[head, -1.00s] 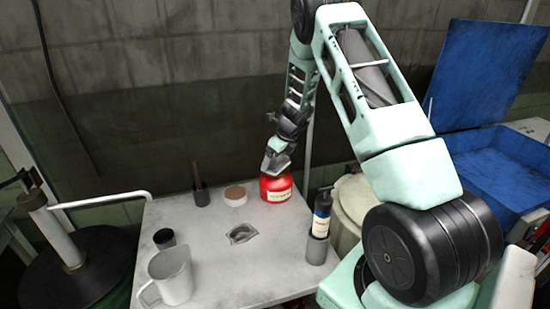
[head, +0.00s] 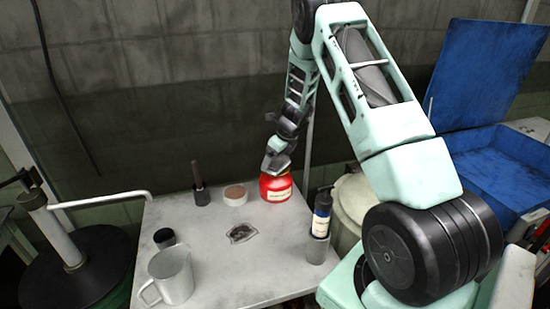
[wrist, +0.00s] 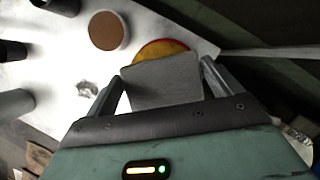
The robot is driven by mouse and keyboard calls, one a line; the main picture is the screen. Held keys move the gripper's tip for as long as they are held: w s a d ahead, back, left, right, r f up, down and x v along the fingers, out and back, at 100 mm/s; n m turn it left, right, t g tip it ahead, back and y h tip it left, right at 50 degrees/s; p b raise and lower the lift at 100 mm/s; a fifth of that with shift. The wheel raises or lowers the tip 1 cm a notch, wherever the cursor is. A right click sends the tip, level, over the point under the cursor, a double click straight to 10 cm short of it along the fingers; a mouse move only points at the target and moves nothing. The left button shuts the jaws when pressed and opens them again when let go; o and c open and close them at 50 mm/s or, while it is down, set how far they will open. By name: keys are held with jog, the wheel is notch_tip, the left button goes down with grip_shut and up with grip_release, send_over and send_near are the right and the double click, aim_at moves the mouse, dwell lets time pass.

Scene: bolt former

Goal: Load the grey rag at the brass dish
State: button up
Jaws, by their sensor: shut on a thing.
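A grey rag (wrist: 165,80) shows as a flat grey square between the two fingers in the wrist view. My gripper (wrist: 163,88) is shut on it. In the head view my gripper (head: 276,165) is over the top of a red can (head: 276,190) at the back right of the table. The brass dish (wrist: 152,48) shows as a yellowish disc with a red rim in the wrist view, partly hidden behind the rag. In the head view the dish is hidden by my gripper. I cannot tell whether the rag touches the dish.
A round tub with brown contents (head: 235,195) stands left of the can, beside a dark holder with a stick (head: 200,190). A dark patch (head: 242,233) lies mid-table. A grey jug (head: 170,275), a black cup (head: 165,238) and a bottle in a holder (head: 320,225) stand around it.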

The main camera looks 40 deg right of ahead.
aim_at(274, 160)
jog(key=shift+r+p, duration=3.05)
jog(key=shift+r, duration=0.35)
jog(key=shift+a+f, duration=0.2)
jog(key=s+a+f+n+g+b, duration=0.2)
jog(key=a+n, duration=0.5)
jog(key=n, duration=0.4)
jog(key=s+a+f+n+g+b, duration=0.1)
jog(key=s+a+f+n+g, duration=0.3)
jog(key=n, duration=0.6)
jog(key=s+a+f+n+g+b, duration=0.2)
jog(key=s+a+f+n, duration=0.5)
jog(key=a+n, duration=0.4)
jog(key=shift+s+a+n+g+h+b, duration=0.3)
jog(key=shift+a+g, duration=0.1)
jog(key=shift+a, duration=0.1)
jog(key=shift+s+a+n, duration=0.1)
jog(key=shift+s+n, duration=0.1)
jog(key=shift+n, duration=0.2)
